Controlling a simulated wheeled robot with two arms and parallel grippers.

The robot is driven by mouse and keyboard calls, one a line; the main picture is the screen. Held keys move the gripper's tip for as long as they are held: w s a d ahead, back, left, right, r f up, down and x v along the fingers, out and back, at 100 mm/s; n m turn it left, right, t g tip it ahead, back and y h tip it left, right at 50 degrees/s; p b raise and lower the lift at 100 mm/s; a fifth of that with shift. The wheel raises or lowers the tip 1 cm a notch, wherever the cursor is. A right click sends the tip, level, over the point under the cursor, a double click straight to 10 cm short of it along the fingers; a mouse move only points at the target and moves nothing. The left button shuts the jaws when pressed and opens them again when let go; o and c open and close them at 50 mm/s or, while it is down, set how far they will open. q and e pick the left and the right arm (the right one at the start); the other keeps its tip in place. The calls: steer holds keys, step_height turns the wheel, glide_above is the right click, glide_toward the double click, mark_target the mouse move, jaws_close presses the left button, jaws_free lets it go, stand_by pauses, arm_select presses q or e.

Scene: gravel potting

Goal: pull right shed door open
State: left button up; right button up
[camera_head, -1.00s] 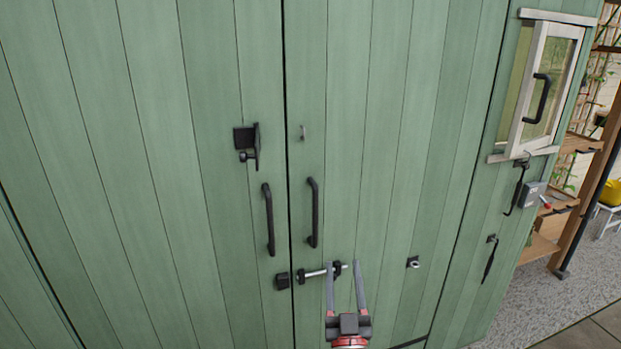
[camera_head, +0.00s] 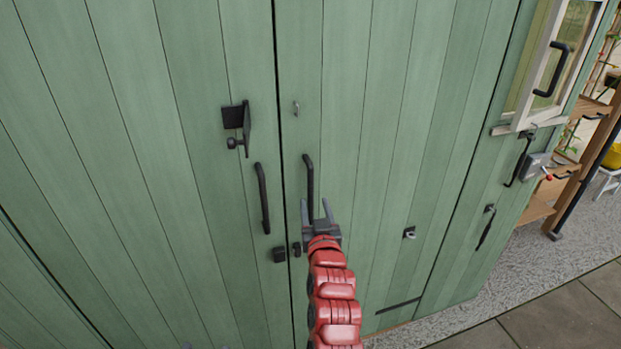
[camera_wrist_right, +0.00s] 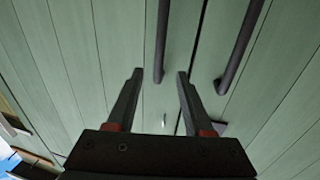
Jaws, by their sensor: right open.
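The right shed door (camera_head: 385,110) is green and planked, and stands shut against the left door (camera_head: 190,60). Its black bar handle (camera_head: 308,180) is upright just right of the seam. My right gripper (camera_head: 317,206) is open at the handle's lower part in the head view. In the right wrist view, the right-door handle (camera_wrist_right: 161,45) ends between the open fingertips (camera_wrist_right: 160,74). I cannot tell whether they touch it. The left-door handle (camera_wrist_right: 242,45) is outside the fingers. My left gripper is out of view.
An open black latch (camera_head: 238,127) sticks out from the left door. A small eye (camera_head: 296,108) is on the right door. The bolt's keeper (camera_head: 279,254) is low at the seam; my arm hides some of the bolt area. Gravel (camera_head: 510,260) lies at right.

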mark_target(311, 184)
steer(key=w, duration=0.2)
steer(key=w+p, duration=0.1)
steer(key=w, duration=0.2)
steer(key=w+a+p, duration=0.1)
steer(key=w, duration=0.2)
steer(key=shift+w+r, duration=0.1)
steer(key=shift+w, duration=0.85)
jaws_close()
stand_by(0.7)
